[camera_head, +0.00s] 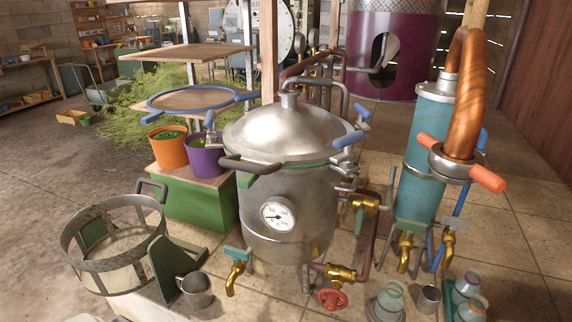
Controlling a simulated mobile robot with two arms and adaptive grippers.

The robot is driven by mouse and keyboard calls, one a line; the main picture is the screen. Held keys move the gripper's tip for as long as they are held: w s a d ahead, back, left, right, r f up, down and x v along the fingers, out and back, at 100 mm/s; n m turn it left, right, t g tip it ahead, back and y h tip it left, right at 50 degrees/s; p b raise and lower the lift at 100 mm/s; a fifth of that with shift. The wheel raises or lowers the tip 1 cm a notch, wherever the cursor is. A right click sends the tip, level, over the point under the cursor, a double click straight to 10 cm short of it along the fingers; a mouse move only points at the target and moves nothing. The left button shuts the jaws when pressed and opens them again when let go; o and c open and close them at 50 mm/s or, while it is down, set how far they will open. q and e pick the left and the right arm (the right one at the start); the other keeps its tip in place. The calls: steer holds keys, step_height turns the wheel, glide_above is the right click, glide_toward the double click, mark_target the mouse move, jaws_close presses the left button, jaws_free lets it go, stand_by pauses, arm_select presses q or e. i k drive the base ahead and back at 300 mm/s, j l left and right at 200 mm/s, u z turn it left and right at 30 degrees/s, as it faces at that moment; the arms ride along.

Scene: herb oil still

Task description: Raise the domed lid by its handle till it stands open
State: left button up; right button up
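The domed metal lid (270,132) lies closed on top of the steel still pot (288,210), its rim resting on the pot's edge. A dark curved handle (250,165) sticks out from the lid's front left. A blue-gripped clamp (347,139) sits at the rim's right side, with another blue grip (361,110) behind it. A further blue grip (209,119) shows at the left. A pipe rises from the lid's top and bends back to the right. Neither of my grippers is in view, and nothing touches the handle.
A teal condenser (428,150) with a copper pipe (466,100) stands right of the pot. Orange (170,150) and purple (206,160) buckets stand close behind left. Glass bottles (388,303) stand front right.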

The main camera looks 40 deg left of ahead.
mark_target(273, 136)
steer(key=l+u, duration=0.15)
steer(key=u, duration=0.2)
steer(key=i+l+u, duration=0.1)
steer(key=u, duration=0.3)
steer(key=l+u, duration=0.2)
steer(key=u, duration=0.15)
steer(key=i, duration=0.05)
